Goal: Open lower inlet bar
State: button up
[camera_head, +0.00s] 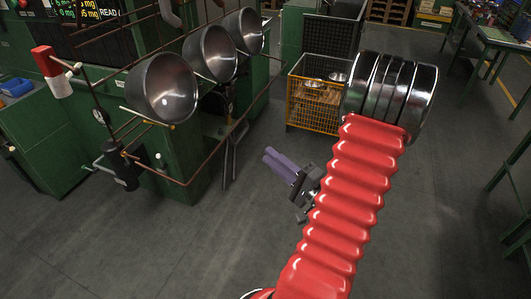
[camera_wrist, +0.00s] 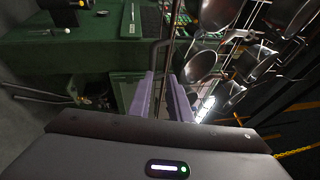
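A rust-brown lower bar (camera_head: 215,151) runs around the front of the green machine at the left of the head view, below the hanging pots. It bends at a corner near the machine's front left. I cannot tell for certain which rail is the lower inlet bar. My gripper (camera_head: 270,158) has purple fingers and hangs right of the bar, apart from it, pointing toward the machine. In the wrist view the gripper (camera_wrist: 160,76) shows its two fingers spread with an empty gap. A dark bent pipe (camera_wrist: 157,55) shows beyond the fingertips there.
Several metal pots (camera_head: 162,86) hang on the machine. A red box (camera_head: 47,61) sits on a post at the left. A yellow wire crate (camera_head: 312,103) stands behind my arm. The floor around my gripper is clear; green benches (camera_head: 490,40) stand at the right.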

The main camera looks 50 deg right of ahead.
jog(key=a+y, duration=0.1)
jog(key=a+f+g+y, duration=0.1)
jog(key=a, duration=0.1)
jog(key=w+a+f+g+y, duration=0.1)
jog(key=a+y, duration=0.1)
jog(key=shift+a+f, duration=0.15)
jog(key=shift+f, duration=0.1)
grip_shut()
jog(key=s+a+f+n+g+y, duration=0.2)
jog(key=s+a+n+g, duration=0.25)
jog(key=a+g, duration=0.4)
jog(key=s+a+f+n+g+y, duration=0.1)
jog(key=s+a+n+g, duration=0.3)
jog(key=a+g, duration=0.5)
jog(key=w+a+r+n+t+h, duration=0.2)
jog(key=a+r+n, duration=0.3)
jog(key=r, duration=0.2)
jog(key=w+a+r+n+t+h, duration=0.2)
jog(key=a+r+n, duration=0.3)
jog(key=r, duration=0.3)
jog(key=shift+w+a+n+t+h, duration=0.4)
jog(key=shift+n+t+h, duration=0.15)
jog(key=shift+n+h, duration=0.25)
jog(key=shift+s+f, duration=0.1)
